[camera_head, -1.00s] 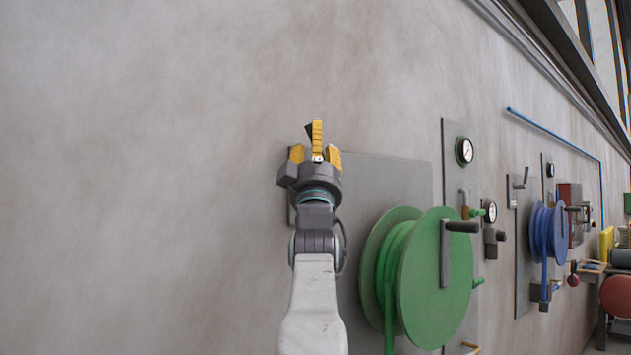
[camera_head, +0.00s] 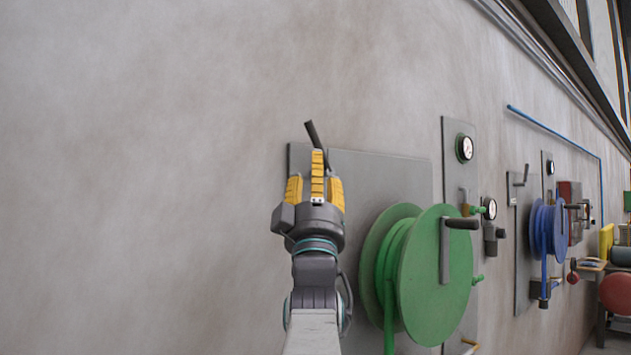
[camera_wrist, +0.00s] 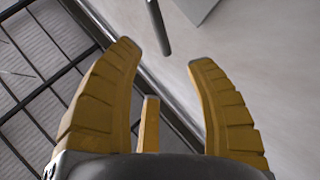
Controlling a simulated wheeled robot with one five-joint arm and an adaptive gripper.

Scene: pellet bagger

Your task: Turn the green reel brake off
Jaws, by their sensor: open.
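The green hose reel (camera_head: 432,275) is mounted on a grey wall plate, with a dark crank handle (camera_head: 445,245) on its face. A dark lever (camera_head: 314,135) stands at the plate's upper left, tilted to the upper left; its lower part is hidden behind my gripper. My gripper (camera_head: 317,172) has yellow fingers, is open and empty, and is just below the lever in the head view. In the wrist view, my open gripper (camera_wrist: 165,70) has the dark lever (camera_wrist: 158,25) ahead of its fingertips, between them and apart from them.
The grey plate (camera_head: 385,180) lies against the wall behind the gripper. To the right are gauges (camera_head: 464,148), a blue reel (camera_head: 550,232) on its own plate, and a red reel (camera_head: 617,294). The wall at left is bare.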

